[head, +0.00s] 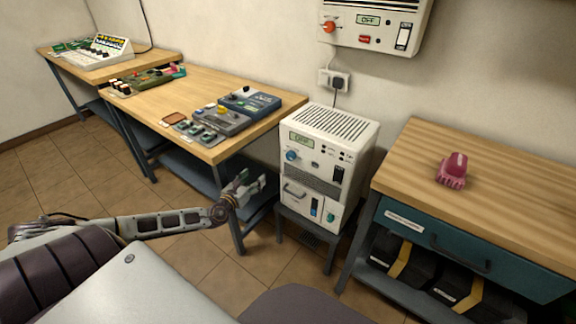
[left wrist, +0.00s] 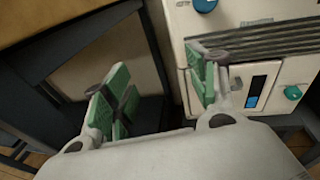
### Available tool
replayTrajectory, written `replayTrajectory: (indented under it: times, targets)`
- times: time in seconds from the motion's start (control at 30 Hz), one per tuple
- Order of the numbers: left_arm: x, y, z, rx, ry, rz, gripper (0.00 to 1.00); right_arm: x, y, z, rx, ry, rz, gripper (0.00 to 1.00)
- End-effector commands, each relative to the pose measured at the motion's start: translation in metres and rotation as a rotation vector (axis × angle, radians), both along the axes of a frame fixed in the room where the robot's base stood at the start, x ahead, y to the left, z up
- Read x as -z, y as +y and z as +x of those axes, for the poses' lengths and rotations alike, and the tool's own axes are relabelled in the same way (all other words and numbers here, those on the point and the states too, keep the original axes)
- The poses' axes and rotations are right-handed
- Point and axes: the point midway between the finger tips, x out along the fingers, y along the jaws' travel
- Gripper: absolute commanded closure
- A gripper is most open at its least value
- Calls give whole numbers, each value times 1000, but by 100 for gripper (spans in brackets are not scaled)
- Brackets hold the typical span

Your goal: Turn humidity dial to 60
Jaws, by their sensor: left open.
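A white floor unit (head: 330,145) stands on a low dark stand, with a display reading OFF. A round blue dial (head: 291,156) is on its front under the display; no scale can be read. The dial also shows at the top edge of the left wrist view (left wrist: 205,5), partly cut off. My left gripper (head: 250,186) is open and empty, in front and to the left of the unit, lower than the dial and apart from it. Its green-padded fingers show in the left wrist view (left wrist: 160,85). My right gripper is not in view.
A workbench (head: 285,112) with several devices stands left of the unit, its leg close to my left gripper. A wooden-topped cabinet (head: 410,155) with a pink object (head: 454,170) stands right. A wall unit (head: 375,22) with an orange knob hangs above.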

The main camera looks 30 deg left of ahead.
Motion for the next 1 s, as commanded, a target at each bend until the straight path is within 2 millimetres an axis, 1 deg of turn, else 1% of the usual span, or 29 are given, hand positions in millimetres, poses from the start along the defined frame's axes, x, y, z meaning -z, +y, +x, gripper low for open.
replayTrajectory:
  times: [0.03,0.2,0.3,0.4,0.57,1.0]
  targets:
    - [-1,-8,2,30,-16,38,42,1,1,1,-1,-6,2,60]
    - [-18,-36,6,122,-68,155,42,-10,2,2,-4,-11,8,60]
    - [-26,-50,7,161,-94,208,42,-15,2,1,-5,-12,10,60]
    - [-31,-59,7,185,-111,240,42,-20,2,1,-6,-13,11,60]
    - [-35,-64,6,201,-122,260,42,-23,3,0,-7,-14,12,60]
    - [-35,-63,8,199,-121,258,42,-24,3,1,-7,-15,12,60]
